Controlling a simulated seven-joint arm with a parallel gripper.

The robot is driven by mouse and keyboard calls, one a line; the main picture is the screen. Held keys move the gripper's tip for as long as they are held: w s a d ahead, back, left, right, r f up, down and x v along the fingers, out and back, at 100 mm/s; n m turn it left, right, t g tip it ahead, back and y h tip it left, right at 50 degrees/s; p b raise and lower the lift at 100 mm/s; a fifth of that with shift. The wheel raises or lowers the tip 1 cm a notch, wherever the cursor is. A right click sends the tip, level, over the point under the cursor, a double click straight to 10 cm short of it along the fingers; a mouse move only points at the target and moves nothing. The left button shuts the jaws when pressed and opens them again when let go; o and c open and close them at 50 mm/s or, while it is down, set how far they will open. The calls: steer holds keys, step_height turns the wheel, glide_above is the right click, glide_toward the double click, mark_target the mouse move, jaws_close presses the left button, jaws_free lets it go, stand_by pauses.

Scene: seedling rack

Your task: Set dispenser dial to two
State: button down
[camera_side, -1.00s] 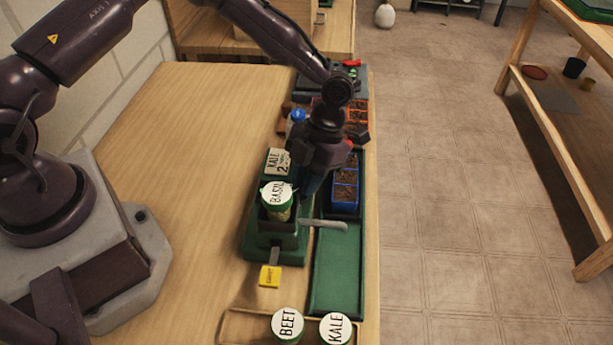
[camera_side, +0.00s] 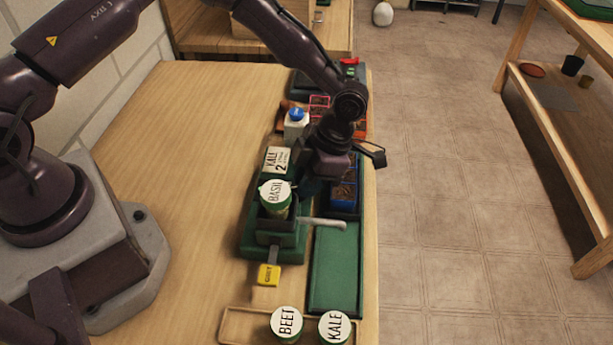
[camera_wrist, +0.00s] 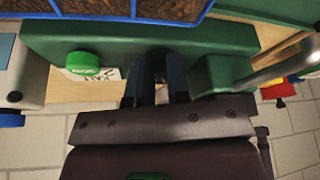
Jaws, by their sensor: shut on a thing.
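The green dispenser (camera_side: 262,243) stands on the bench with a jar labelled BASIL (camera_side: 275,195) upright on it. A grey spout or handle (camera_side: 322,222) sticks out to its right, and a yellow tag (camera_side: 268,274) is at its front. A card reading KALE 2 (camera_side: 277,160) stands behind the jar. My gripper (camera_wrist: 160,85) is against the dispenser's green body (camera_wrist: 100,42) in the wrist view, its dark fingers shut on a small dark part, apparently the dial. The dial's face and setting are hidden by my fingers and hand.
Blue-rimmed seedling pots (camera_side: 343,195) sit just right of my gripper. A blue-capped white bottle (camera_side: 295,122) stands behind it. Jars labelled BEET (camera_side: 286,325) and KALE (camera_side: 336,327) stand in front. An empty green tray (camera_side: 334,270) lies front right. The left bench is clear.

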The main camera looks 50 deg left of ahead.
steer(key=shift+s+d+m+t+y, duration=0.15)
steer(key=shift+m+y, duration=0.2)
steer(key=shift+m, duration=0.6)
steer(key=shift+s+d+m+t+y, duration=0.15)
steer(key=shift+m+y, duration=0.2)
steer(key=shift+m, duration=0.6)
steer(key=c, duration=1.1)
jaws_free()
steer(key=shift+w, duration=0.1)
steer(key=shift+r, duration=0.1)
steer(key=v, duration=1.2)
steer(key=shift+d+r, duration=0.1)
steer(key=shift+r, duration=0.3)
